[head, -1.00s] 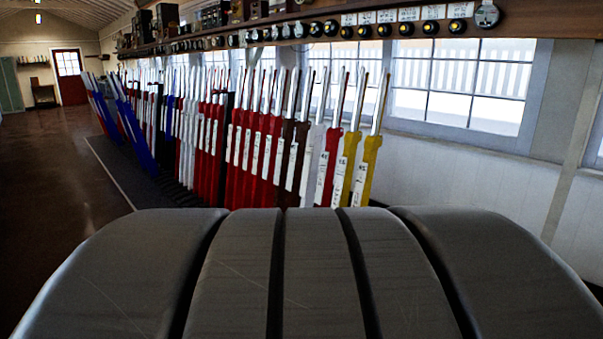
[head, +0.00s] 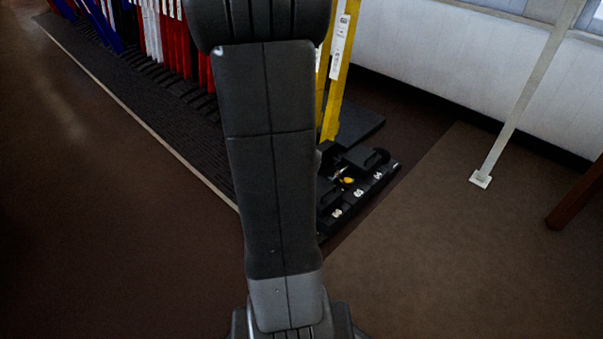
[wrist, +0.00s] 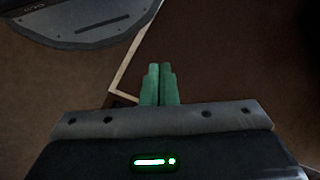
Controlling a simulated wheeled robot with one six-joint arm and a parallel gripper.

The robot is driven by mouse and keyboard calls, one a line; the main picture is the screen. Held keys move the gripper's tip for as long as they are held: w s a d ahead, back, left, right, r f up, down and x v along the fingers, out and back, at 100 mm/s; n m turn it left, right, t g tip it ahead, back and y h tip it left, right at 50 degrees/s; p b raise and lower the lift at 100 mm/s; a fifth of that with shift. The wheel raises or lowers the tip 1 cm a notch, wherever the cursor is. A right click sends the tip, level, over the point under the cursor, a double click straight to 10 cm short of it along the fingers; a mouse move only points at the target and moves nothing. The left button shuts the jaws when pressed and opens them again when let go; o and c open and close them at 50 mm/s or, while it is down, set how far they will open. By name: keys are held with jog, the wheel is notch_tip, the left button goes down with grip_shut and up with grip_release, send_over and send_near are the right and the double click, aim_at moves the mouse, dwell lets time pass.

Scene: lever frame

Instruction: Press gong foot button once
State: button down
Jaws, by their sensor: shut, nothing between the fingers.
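At the near end of the lever frame, in the head view, sits a low black unit (head: 337,211) with white labels and a small yellow spot (head: 348,181). The gong foot button may be part of this unit, but I cannot tell which part it is. My arm covers the unit's left side. My gripper (wrist: 160,84) shows in the wrist view with its green fingers together and empty, pointing at the brown floor. It touches nothing that I can see. In the head view my gripper is hidden.
The lever frame's dark ribbed platform (head: 150,115) with a pale edge runs back to the left. Yellow levers (head: 337,75) stand just behind the black unit. A white post (head: 520,105) stands at the right, near a white wall (head: 440,65). Floor is open left and right.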

jog(key=w+a+f+m+y+b, duration=0.1)
jog(key=w+a+f, duration=0.4)
jog(key=f, duration=0.8)
jog(key=w+a+f+m+t+y+b, duration=0.1)
jog(key=w+a+f+m+b, duration=0.3)
jog(key=a+f, duration=0.5)
jog(key=w+a+f+m+t+y+b, duration=0.1)
jog(key=w+a+f+m+y+b, duration=0.2)
jog(key=f, duration=1.5)
jog(key=w+a, duration=0.3)
jog(key=a, duration=0.2)
jog(key=shift+w+f+b, duration=0.2)
jog(key=shift+w+b, duration=0.15)
